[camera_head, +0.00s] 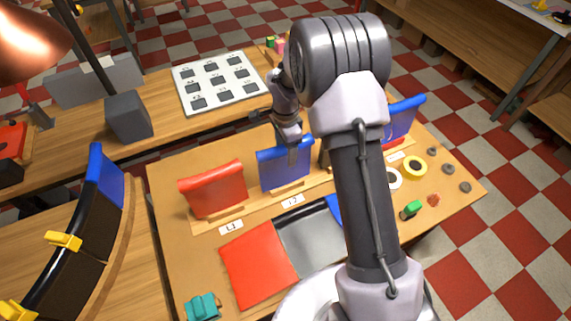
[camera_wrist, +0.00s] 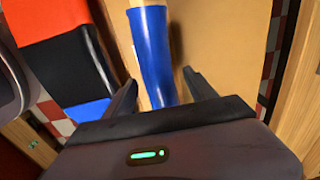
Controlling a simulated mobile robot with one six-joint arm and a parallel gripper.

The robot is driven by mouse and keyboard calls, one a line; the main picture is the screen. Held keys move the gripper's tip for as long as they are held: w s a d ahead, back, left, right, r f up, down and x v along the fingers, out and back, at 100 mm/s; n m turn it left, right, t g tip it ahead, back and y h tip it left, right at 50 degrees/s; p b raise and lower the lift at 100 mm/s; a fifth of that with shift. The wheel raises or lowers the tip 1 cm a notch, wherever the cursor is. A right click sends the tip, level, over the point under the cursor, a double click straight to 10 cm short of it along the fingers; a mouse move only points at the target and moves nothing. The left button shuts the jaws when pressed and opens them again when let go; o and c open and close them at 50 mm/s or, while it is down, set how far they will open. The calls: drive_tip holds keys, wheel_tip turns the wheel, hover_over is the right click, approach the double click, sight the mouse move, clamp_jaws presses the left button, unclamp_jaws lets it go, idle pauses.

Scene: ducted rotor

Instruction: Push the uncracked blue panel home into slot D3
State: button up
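A blue panel (camera_head: 285,168) stands upright in a wooden rack at the label reading L2. My gripper (camera_head: 292,150) is at its top edge in the head view. In the wrist view the blue panel (camera_wrist: 152,55) runs between my two open fingers (camera_wrist: 160,90), with a gap on the right side. A second blue panel (camera_head: 402,120) stands at the right end of the rack, partly behind my arm. I see no crack on either panel at this size. A curved dark duct section (camera_head: 75,240) at the left has a blue part at its far end. I cannot make out slot D3.
A red panel (camera_head: 214,188) stands in the rack left of my gripper. Flat red, grey and blue areas lie in front. Yellow clamps (camera_head: 64,241) stick out from the duct section. A grey block (camera_head: 128,118) and a white tray (camera_head: 219,82) stand behind.

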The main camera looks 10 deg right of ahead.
clamp_jaws()
drive_tip(key=shift+r, duration=0.2)
drive_tip(key=shift+r+p, duration=0.3)
drive_tip(key=shift+r, duration=0.1)
drive_tip(key=shift+r+p, duration=1.5)
drive_tip(key=shift+r, duration=1.05)
